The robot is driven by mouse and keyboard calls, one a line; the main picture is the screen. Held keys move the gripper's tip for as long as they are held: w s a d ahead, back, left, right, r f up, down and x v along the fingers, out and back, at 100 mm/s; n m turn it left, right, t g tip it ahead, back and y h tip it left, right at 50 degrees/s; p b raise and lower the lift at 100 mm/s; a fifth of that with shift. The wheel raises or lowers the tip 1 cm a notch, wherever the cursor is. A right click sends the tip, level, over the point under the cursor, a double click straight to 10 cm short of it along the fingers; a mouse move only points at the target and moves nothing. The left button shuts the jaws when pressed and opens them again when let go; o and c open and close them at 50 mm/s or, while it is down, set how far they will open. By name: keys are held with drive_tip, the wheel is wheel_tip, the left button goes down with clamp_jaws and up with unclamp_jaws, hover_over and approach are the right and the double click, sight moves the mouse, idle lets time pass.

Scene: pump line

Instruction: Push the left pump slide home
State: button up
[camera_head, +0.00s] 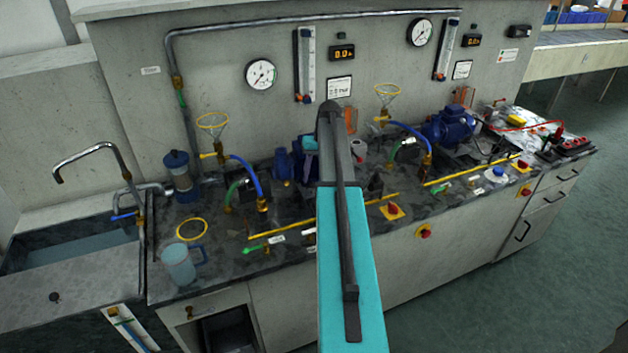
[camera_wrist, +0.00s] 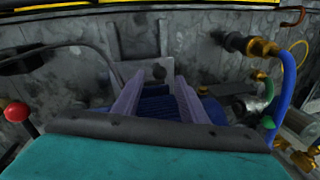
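The left pump's blue finned motor (camera_wrist: 155,103) shows between and behind my gripper's fingers in the wrist view. In the head view its blue body (camera_head: 287,165) is partly covered by my arm. My gripper (camera_wrist: 158,85) has two grey-purple fingers standing apart, with nothing seen held between them. The fingers are over or close to the motor; I cannot tell whether they touch it. A small grey knob (camera_wrist: 159,72) shows near the fingertips. The pump's slide cannot be made out clearly, and my arm hides much of that area in the head view.
A blue hose (camera_head: 247,174) with brass fittings stands left of the pump; it also shows in the wrist view (camera_wrist: 286,90). A second blue motor (camera_head: 449,127) is farther right. A yellow strip (camera_head: 281,230) runs along the bench front. A jug (camera_head: 180,264) stands near the sink.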

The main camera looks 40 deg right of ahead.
wheel_tip(320, 180, up, 12)
drive_tip(key=s+d+b, duration=0.1)
drive_tip(key=b, duration=0.1)
drive_tip(key=shift+d+f, duration=0.2)
drive_tip(key=shift+d, duration=0.2)
drive_tip(key=shift+s+r, duration=0.1)
idle(0.4)
